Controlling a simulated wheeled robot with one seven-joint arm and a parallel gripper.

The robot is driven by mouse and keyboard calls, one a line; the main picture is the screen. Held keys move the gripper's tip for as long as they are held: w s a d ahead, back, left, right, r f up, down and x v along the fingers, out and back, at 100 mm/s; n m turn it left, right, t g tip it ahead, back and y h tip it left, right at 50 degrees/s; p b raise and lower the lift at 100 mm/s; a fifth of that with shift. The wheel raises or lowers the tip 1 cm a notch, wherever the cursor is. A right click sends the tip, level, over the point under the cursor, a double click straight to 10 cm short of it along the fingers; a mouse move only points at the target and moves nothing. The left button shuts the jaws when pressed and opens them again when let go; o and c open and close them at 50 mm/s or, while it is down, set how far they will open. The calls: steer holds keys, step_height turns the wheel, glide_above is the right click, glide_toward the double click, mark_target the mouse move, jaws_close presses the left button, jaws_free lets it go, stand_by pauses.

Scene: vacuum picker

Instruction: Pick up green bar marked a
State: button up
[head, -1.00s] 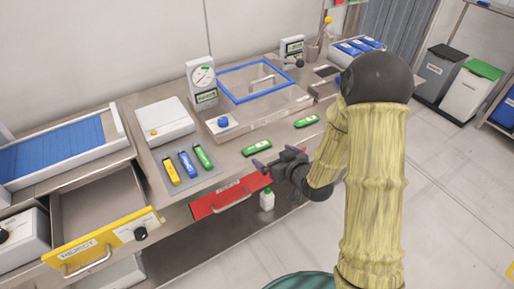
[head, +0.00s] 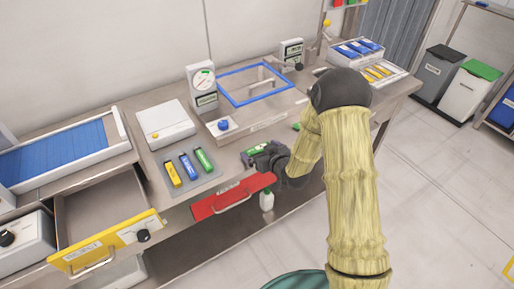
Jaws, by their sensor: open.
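One green bar (head: 257,147) lies on the steel bench near its front edge, partly covered by my gripper. A second green bar (head: 296,126) lies farther right on the bench, mostly hidden behind my arm. A third green bar (head: 204,160) lies in a grey tray beside a blue bar (head: 188,167) and a yellow bar (head: 172,174). The letters on the bars are too small to read. My gripper (head: 254,158) is open and low at the front edge, right at the first green bar; I cannot tell whether it touches it.
A red drawer front (head: 220,202) is below the gripper, and a yellow-fronted drawer (head: 105,243) stands open at left. A blue-framed box (head: 262,84) and a white scale (head: 165,124) stand behind. A white bottle (head: 267,200) is below the bench.

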mark_target(259, 151)
steer(key=shift+w+a+f, duration=0.25)
steer(key=shift+w+a, duration=0.1)
steer(key=shift+w, duration=0.05)
steer(key=shift+c, duration=0.4)
steer(key=c, duration=0.7)
steer(key=shift+r, duration=0.15)
step_height(259, 151, up, 10)
steer(key=shift+f+b, duration=0.1)
steer(key=shift+b, duration=0.25)
